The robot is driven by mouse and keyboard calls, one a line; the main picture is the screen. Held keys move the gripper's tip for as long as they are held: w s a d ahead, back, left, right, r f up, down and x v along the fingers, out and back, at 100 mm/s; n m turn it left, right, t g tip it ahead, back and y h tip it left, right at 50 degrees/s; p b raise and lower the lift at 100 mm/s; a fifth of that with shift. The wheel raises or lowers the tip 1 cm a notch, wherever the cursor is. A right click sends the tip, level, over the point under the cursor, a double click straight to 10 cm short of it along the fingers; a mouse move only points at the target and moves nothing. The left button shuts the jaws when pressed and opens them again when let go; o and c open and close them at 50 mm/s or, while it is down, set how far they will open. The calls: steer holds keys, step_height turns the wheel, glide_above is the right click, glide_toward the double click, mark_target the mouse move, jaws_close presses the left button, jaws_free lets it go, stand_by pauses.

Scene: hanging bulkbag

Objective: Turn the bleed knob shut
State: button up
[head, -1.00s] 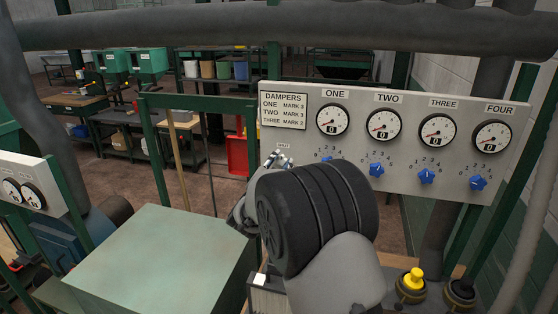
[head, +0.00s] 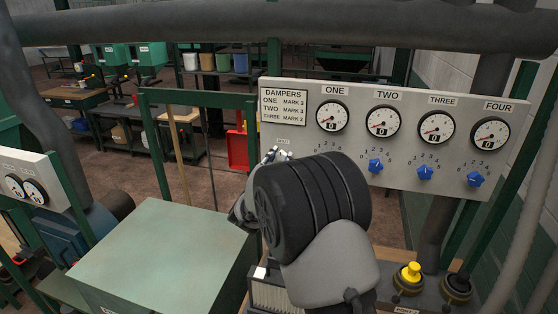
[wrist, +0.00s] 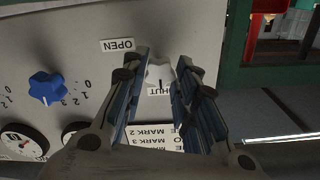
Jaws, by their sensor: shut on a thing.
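The bleed knob (wrist: 158,72) is a small pale grey-white knob on the panel, seen upside down in the wrist view. An OPEN label (wrist: 117,45) and a partly hidden SHUT label (wrist: 158,91) are beside it. A small dark mark shows on the knob's side facing SHUT; its exact pointing is hard to tell. My gripper (wrist: 160,70) has one finger on each side of the knob and is shut on it. In the head view my gripper (head: 272,156) is at the panel's lower left, and my wrist hides the knob.
The grey panel (head: 400,160) carries several gauges and blue damper knobs (head: 375,166); one shows close by in the wrist view (wrist: 47,87). A DAMPERS sign (head: 284,107) is above the bleed knob. A green-topped box (head: 150,250) stands left; a yellow button (head: 410,272) is below right.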

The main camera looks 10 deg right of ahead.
steer(key=o, duration=1)
steer(key=shift+o, duration=0.2)
steer(key=v, duration=1.2)
steer(key=shift+a+r, duration=0.1)
steer(key=s+a+r+n+g+y+b, duration=0.1)
steer(key=s+n+g+y, duration=0.2)
steer(key=s+y, duration=0.3)
steer(key=s+a+r+n+g+y+b, duration=0.15)
steer(key=s+n+y, duration=0.25)
steer(key=s, duration=0.4)
steer(key=s+d+f+g, duration=0.2)
steer(key=s+d+f, duration=0.1)
steer(key=s, duration=0.5)
steer(key=s+d+f+n+g+h+b, duration=0.1)
steer(key=s+d+f+g, duration=0.1)
steer(key=s, duration=0.6)
steer(key=s+d+f+g+h+b, duration=0.1)
steer(key=s+d+f+g, duration=0.2)
steer(key=s, duration=0.6)
steer(key=shift+d+f+n, duration=0.3)
steer(key=shift+f, duration=0.1)
